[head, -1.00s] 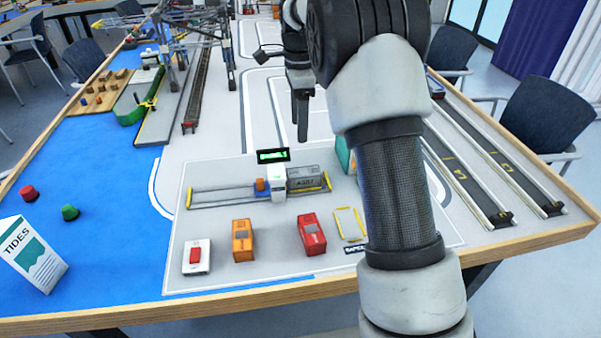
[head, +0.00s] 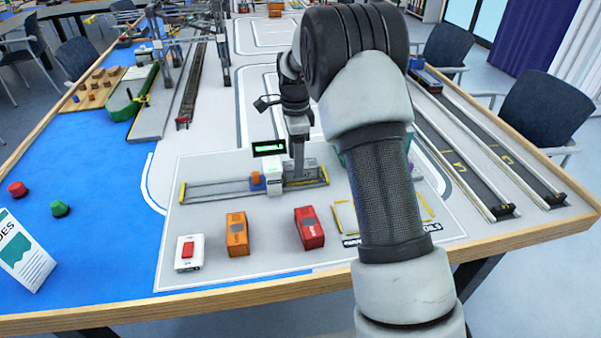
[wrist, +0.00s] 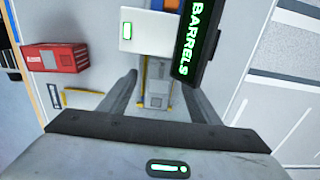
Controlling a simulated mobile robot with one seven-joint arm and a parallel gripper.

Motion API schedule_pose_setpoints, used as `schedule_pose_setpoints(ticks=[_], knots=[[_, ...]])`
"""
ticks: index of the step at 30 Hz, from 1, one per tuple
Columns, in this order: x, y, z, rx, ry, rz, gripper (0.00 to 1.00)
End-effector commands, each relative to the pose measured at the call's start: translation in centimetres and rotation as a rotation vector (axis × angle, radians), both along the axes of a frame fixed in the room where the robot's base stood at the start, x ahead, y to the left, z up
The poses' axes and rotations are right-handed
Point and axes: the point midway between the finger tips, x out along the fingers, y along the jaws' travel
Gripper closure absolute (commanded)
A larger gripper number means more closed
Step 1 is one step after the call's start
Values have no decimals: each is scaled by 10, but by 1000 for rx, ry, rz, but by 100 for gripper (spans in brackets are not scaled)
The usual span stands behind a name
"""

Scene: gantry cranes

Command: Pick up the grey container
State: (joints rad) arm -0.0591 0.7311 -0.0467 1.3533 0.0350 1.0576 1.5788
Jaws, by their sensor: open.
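The grey container (head: 312,171) lies on a short rail on the light mat, just right of a white block (head: 273,179). My gripper (head: 298,177) is open above it and hides part of it in the head view. In the wrist view the grey container (wrist: 157,91) shows between the two spread fingers of my gripper (wrist: 158,74). I cannot tell from these views whether the fingers are level with its sides.
A dark display sign (head: 268,149) stands by the white block; in the wrist view it reads BARRELS (wrist: 190,40), close to a finger.

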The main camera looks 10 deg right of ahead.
Motion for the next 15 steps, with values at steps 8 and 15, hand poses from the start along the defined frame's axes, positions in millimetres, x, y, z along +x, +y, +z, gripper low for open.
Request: schedule_pose_setpoints(ticks=[8, 15], knots=[[0, 0, -30, 0, 1, 1, 43], [0, 0, -29, 0, 0, 0, 60]])
